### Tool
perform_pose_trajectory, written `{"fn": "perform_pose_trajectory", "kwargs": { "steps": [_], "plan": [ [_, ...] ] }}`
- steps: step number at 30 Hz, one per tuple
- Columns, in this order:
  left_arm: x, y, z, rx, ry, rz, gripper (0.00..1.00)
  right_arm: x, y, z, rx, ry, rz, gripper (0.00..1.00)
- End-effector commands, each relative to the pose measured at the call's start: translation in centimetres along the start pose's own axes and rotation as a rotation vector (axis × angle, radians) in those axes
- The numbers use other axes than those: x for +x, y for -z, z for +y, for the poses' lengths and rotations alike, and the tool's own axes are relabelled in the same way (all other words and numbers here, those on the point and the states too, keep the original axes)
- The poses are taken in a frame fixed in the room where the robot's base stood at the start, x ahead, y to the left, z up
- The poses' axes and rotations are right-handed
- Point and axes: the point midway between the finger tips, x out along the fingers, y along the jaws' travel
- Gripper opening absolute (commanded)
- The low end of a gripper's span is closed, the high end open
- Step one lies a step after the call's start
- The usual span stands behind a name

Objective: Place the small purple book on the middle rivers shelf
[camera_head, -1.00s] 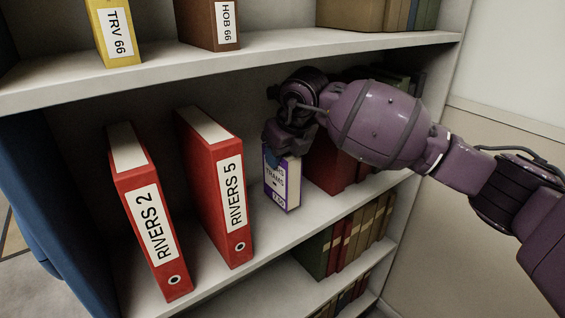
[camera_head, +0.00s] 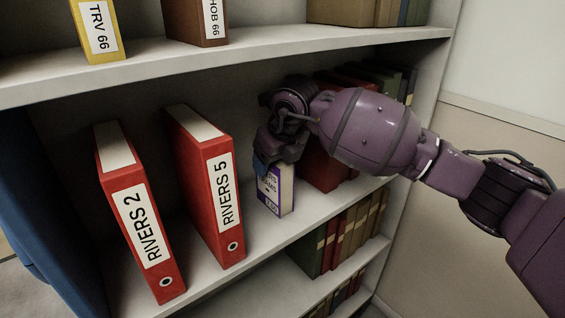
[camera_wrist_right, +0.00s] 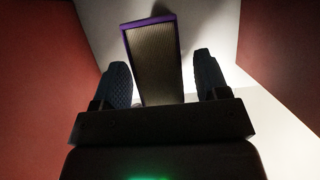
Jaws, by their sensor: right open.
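The small purple book (camera_head: 272,190) stands upright on the middle shelf (camera_head: 262,233), between the red RIVERS 5 binder (camera_head: 228,200) and a group of red books. Its spine has a white label, partly covered from above by my gripper. My right gripper (camera_head: 273,160) is over the top of the book. In the right wrist view the gripper (camera_wrist_right: 162,88) is open. The book (camera_wrist_right: 153,60) shows its page edges and purple cover between the two fingers, with a gap on each side. My left gripper is not in view.
The red RIVERS 2 binder (camera_head: 140,215) stands left of RIVERS 5. Red books (camera_head: 322,168) stand right of the purple book, behind my arm. The shelf above holds a yellow TRV 66 binder (camera_head: 98,30) and a brown HOB 66 binder (camera_head: 196,22). More books (camera_head: 340,235) fill the shelf below.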

Motion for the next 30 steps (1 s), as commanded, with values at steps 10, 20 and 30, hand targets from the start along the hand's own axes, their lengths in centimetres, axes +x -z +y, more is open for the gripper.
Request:
{"fn": "perform_pose_trajectory", "kwargs": {
  "steps": [10,20,30],
  "plan": [
    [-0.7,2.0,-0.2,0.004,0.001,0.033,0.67,-4.3,1.1,-0.1,-0.002,0.005,-0.005,0.68],
    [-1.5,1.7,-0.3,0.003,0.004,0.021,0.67,-6.4,6.9,-0.1,-0.002,0.003,-0.003,0.68],
    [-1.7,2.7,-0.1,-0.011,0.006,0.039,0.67,-7.7,10.7,-0.1,0.000,0.001,-0.002,0.68]
  ]
}}
